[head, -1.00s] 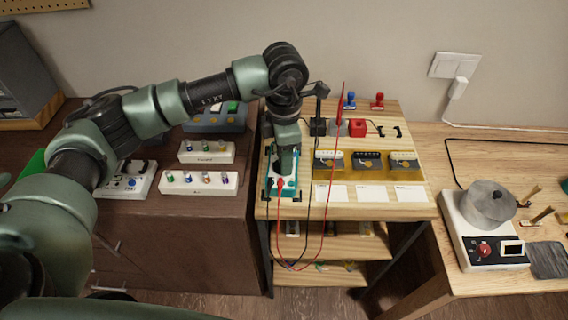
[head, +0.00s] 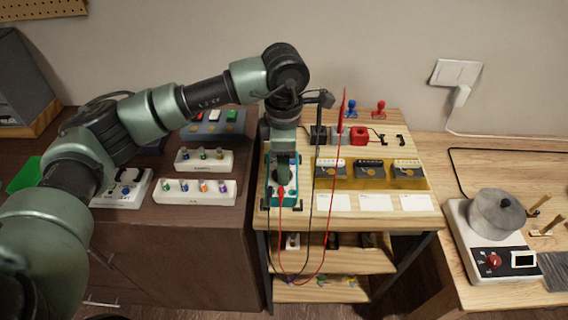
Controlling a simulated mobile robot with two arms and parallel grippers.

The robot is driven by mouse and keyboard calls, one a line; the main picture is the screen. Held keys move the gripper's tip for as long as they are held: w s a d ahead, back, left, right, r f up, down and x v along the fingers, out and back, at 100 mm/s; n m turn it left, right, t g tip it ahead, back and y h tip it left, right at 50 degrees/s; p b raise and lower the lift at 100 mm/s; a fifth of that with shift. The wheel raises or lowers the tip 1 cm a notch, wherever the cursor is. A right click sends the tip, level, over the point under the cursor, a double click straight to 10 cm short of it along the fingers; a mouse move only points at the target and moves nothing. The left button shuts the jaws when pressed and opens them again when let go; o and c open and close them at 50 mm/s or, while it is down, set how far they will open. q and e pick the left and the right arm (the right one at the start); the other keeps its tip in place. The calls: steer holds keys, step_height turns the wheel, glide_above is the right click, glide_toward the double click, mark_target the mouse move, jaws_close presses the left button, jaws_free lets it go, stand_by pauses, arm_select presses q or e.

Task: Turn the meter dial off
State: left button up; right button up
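The meter (head: 292,203) is a teal-edged box lying on the left part of the wooden bench top. A red lead and a black lead run from its front end and hang over the bench edge. My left gripper (head: 281,178) points straight down over the middle of the meter, where the dial would be. The gripper and wrist hide the dial, so its setting does not show. The fingertips are too small and covered to tell whether they are open or touching. My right gripper is not in view.
A yellow tray (head: 410,184) with several dark parts lies right of the meter. A red block (head: 359,136) and a red probe (head: 342,115) stand behind. White racks (head: 194,198) sit on the brown cabinet at left. A heating pot (head: 497,213) is on the right table.

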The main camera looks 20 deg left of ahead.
arm_select(q)
steer(key=shift+o, duration=1)
